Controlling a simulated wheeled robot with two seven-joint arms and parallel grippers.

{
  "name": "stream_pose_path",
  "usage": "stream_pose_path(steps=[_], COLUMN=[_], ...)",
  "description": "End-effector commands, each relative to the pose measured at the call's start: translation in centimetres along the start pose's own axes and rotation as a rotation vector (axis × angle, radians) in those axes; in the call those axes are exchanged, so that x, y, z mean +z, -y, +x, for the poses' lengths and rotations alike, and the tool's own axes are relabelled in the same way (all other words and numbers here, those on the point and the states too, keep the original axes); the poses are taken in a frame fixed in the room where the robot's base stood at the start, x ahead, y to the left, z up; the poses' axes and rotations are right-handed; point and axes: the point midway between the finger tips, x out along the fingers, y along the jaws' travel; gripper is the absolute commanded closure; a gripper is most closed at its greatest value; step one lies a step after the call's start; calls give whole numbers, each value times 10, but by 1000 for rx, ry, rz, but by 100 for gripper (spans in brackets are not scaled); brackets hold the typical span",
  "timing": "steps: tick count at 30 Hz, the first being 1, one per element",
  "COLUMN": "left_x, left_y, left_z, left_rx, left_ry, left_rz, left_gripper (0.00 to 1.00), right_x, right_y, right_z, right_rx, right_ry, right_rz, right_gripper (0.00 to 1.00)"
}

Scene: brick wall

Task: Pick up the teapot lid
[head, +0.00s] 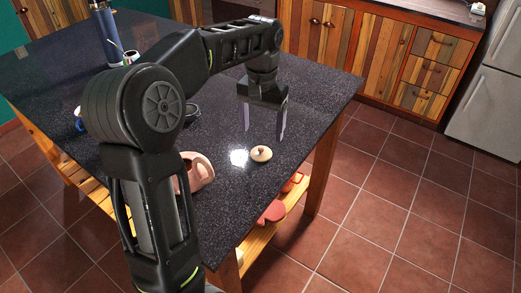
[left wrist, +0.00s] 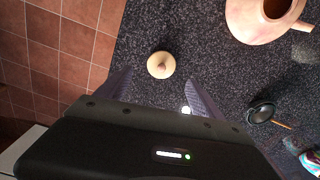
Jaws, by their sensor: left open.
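The teapot lid (head: 261,154) is a small round cream disc with a knob, lying on the dark speckled countertop near its right edge. It also shows in the left wrist view (left wrist: 161,65), just beyond the fingertips and between their lines. My left gripper (head: 263,137) is open and empty, pointing down above the counter, a little behind the lid in the head view. The pinkish teapot (head: 198,172) stands left of the lid, partly hidden by my left arm; its open top shows in the left wrist view (left wrist: 274,10). My right gripper is not in view.
The dark countertop (head: 303,115) is clear around the lid. A blue bottle (head: 108,35) stands at the far left. A small black round item (left wrist: 261,111) lies beyond the teapot. Red dishes (head: 273,211) sit on the wooden shelf below. Tiled floor lies to the right.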

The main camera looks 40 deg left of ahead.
Motion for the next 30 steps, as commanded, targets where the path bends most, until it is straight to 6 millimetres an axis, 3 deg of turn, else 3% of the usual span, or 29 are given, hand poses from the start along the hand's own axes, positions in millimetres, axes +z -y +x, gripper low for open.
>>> stream_pose_path(steps=[9,21,30], left_x=[0,0,1], left_y=[0,1,2], left_z=[24,31,71], left_rx=[0,-1,0], left_ry=[3,3,4], left_rz=[0,-1,0], left_gripper=[23,23,23], right_x=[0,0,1], right_y=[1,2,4], right_z=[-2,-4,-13], right_rx=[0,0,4], right_ry=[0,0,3], right_rz=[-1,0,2], right_gripper=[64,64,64])
